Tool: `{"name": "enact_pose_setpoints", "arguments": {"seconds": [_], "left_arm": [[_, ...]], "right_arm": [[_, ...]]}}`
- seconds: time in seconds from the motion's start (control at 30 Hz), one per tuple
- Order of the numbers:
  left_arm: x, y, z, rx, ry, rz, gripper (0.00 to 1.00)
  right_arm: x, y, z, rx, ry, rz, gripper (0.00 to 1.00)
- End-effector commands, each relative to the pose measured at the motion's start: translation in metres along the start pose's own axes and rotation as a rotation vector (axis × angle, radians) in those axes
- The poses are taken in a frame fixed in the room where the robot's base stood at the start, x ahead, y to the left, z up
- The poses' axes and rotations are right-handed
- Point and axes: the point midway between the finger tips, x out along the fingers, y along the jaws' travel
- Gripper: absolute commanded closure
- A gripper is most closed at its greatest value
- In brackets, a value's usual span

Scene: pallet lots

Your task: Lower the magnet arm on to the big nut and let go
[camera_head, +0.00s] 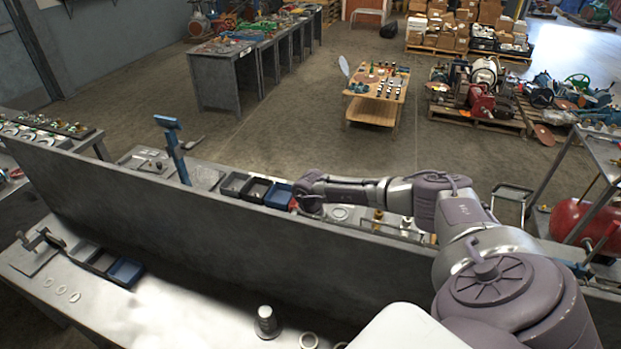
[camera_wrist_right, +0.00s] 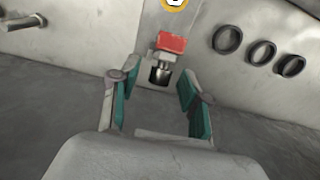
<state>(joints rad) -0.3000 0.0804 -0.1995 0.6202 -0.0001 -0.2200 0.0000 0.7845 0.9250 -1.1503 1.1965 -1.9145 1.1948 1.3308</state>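A red block (camera_wrist_right: 171,42) with a dark, shiny round end (camera_wrist_right: 160,73) shows in the right wrist view; it may be the magnet arm's head, but I cannot tell for sure. My right gripper (camera_wrist_right: 158,84) is open, its teal-padded fingers apart on either side of the round end, with no contact visible. In the head view my right arm reaches over the upright panel, and its gripper end (camera_head: 309,206) is beside a small red patch (camera_head: 293,203). A yellow ring (camera_wrist_right: 174,3) is cut off at the wrist view's top; I cannot tell whether it is the big nut. My left gripper is not in view.
The long grey panel (camera_head: 150,208) divides the near bench from the far one. Several dark rings (camera_wrist_right: 262,53) lie right of the red block. A blue post (camera_head: 176,155) stands left of the open bins (camera_head: 257,188). The near bench has a clear middle (camera_head: 180,312).

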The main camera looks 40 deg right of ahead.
Motion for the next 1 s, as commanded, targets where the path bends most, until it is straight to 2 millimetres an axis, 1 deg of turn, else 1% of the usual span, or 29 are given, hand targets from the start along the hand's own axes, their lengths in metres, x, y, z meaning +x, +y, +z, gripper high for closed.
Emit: {"name": "enact_pose_setpoints", "arguments": {"seconds": [0.03,0.2,0.23,0.27,0.67,0.77,0.87,1.0], "left_arm": [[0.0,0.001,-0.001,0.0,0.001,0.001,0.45],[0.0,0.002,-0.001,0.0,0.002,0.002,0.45],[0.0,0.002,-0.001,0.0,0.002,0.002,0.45],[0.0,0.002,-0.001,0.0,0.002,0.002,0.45],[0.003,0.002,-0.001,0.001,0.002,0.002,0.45],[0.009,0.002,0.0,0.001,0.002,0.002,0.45],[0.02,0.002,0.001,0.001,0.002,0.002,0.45],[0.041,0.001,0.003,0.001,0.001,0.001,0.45]], "right_arm": [[0.0,0.0,0.0,0.0,0.0,0.0,0.64],[-0.001,0.0,0.0,0.0,0.0,0.0,0.92],[-0.001,0.0,0.0,0.0,0.0,0.0,0.97],[-0.001,0.0,0.0,0.0,0.0,0.0,1.0],[0.0,0.0,0.001,0.002,0.007,0.001,1.0],[0.002,0.001,0.002,0.002,0.026,0.002,1.0],[0.005,0.002,0.004,0.004,0.063,0.002,1.0],[0.009,0.006,0.007,0.004,0.147,0.005,1.0]]}}
